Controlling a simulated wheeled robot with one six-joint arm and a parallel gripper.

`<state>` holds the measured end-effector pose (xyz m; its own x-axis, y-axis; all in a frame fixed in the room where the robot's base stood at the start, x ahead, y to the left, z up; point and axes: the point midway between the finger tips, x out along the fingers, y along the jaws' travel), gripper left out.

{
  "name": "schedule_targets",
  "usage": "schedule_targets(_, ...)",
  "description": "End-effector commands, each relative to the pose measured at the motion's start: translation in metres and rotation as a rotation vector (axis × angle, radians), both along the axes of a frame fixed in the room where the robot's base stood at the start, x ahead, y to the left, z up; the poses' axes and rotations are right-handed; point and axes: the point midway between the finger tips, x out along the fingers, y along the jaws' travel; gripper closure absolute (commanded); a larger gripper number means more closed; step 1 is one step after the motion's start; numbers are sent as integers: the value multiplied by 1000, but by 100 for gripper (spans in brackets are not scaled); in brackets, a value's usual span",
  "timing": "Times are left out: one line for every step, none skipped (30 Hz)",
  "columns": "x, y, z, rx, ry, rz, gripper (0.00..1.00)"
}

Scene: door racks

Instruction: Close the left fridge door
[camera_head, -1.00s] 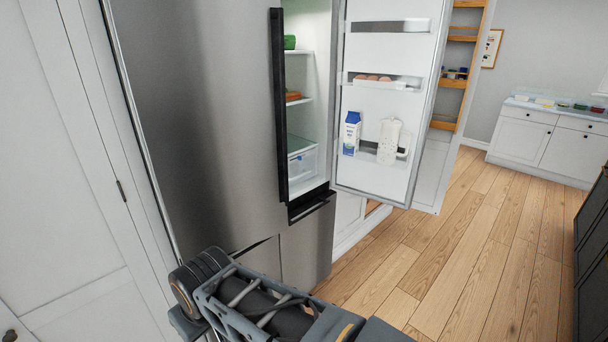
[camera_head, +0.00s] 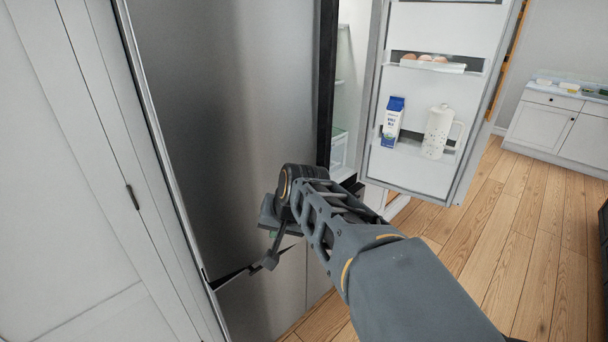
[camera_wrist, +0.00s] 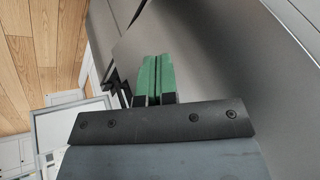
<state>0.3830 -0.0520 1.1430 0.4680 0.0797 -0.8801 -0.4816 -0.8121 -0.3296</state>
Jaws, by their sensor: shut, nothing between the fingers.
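The left fridge door (camera_head: 235,120) is a tall brushed-steel panel on the left of the head view, with a dark edge strip on its right side. A slanted dark gap shows under its lower edge, so it looks slightly ajar. My gripper (camera_head: 270,245) is in front of the door's lower part, mostly hidden by my wrist. In the wrist view, the gripper's green fingertips (camera_wrist: 153,78) are together and empty. Steel door surface (camera_wrist: 220,55) fills the right of that view, close to the fingers; contact cannot be told.
The right fridge door (camera_head: 445,80) stands wide open, with a milk carton (camera_head: 393,120), a white jug (camera_head: 437,132) and eggs (camera_head: 432,58) on its shelves. White cabinet panels (camera_head: 60,170) border the left. Wooden floor (camera_head: 535,220) is free at right.

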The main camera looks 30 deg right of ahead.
Motion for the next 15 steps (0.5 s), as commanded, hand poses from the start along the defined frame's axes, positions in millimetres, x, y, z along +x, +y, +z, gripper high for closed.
schedule_targets(17,-28,2,76,-27,-142,100)
schedule_targets(26,-42,6,122,-47,-219,100)
schedule_targets(36,-63,12,180,-74,-318,100)
schedule_targets(43,-79,15,221,-95,-386,100)
schedule_targets(48,-95,19,261,-116,-452,100)
schedule_targets(54,-115,24,311,-144,-532,100)
schedule_targets(57,-130,26,345,-164,-586,100)
schedule_targets(60,-143,29,375,-182,-634,100)
schedule_targets(62,-159,32,411,-206,-689,100)
schedule_targets(63,-169,35,434,-221,-724,100)
schedule_targets(64,-178,37,455,-234,-753,100)
schedule_targets(66,-187,38,478,-249,-784,100)
schedule_targets(67,-192,39,491,-258,-803,100)
schedule_targets(68,-197,39,501,-265,-818,100)
schedule_targets(71,-201,38,512,-272,-830,100)
